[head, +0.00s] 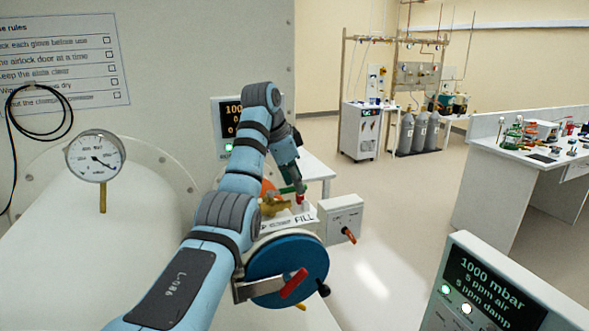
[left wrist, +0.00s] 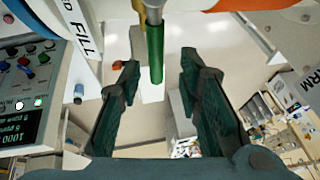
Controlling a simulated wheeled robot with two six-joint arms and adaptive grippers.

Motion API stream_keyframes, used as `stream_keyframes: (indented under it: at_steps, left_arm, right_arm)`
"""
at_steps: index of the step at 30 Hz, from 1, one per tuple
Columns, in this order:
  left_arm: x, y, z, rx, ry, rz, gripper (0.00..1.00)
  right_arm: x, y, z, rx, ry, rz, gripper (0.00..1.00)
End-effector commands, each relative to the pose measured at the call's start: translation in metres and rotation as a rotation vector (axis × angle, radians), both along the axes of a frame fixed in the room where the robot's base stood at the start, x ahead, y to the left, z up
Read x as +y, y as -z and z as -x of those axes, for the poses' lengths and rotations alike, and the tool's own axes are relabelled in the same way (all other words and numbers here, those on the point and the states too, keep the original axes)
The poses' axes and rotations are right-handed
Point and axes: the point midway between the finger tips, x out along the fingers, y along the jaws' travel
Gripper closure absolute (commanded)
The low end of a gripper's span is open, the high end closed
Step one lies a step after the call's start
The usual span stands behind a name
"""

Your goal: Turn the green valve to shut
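The green valve handle (left wrist: 156,52) is a green sleeve on a metal stem, pointing down between the fingers of my left gripper (left wrist: 159,66) in the left wrist view. The two dark fingers stand apart with a visible gap on each side of the handle. In the head view my left gripper (head: 293,178) is beyond the blue round door, above the FILL label (head: 303,218). A brass valve body (head: 272,207) shows beside the arm there. My right gripper is not in view.
An orange lever (head: 268,188) is close to my left gripper. The blue round door (head: 290,268) with a red handle lies below my forearm. A pressure gauge (head: 95,156) stands at left. A small box with a red lever (head: 341,219) is at right.

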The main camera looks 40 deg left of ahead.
Motion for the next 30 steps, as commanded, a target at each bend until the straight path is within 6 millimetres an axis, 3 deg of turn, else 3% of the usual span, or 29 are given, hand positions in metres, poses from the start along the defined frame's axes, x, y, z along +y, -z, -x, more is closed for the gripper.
stream_keyframes:
  at_steps: [10, 16, 30]
  left_arm:
    - [-0.0005, 0.0053, -0.0003, 0.001, 0.002, -0.001, 0.68]
    - [-0.0001, 0.0052, 0.0001, 0.001, 0.001, 0.0, 1.0]
    - [-0.0054, 0.0044, -0.0035, 0.0, 0.024, -0.001, 1.0]
  right_arm:
    - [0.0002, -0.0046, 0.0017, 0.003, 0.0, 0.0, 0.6]
    - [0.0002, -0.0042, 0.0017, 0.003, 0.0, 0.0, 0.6]
    - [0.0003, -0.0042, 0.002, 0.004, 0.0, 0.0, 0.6]
